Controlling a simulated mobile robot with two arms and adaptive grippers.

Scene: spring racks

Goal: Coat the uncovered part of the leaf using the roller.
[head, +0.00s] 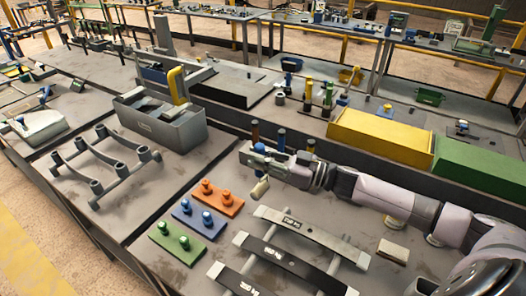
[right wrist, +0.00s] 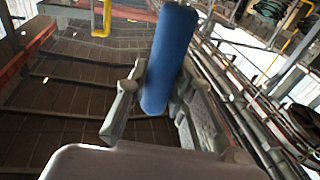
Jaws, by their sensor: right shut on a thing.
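My right gripper (head: 262,162) is shut on the roller, whose pale cylinder (head: 260,188) hangs below the fingers in the head view. Its blue handle (right wrist: 170,60) stands between the two fingers in the right wrist view. The roller is left of the leaves and above the bench, apart from them. A grey leaf (head: 327,241) with a dark lettered part near its left end lies on the bench. Beside it lie a black leaf (head: 300,269) and another dark leaf (head: 238,283) with white lettering, cut by the lower edge. My left gripper is not in view.
Orange (head: 218,197), blue (head: 195,219) and green (head: 174,243) blocks with pegs lie left of the leaves. A grey bin (head: 165,129) and curved rack (head: 105,165) stand farther left. Yellow (head: 380,139) and green (head: 480,167) boxes stand behind my right arm.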

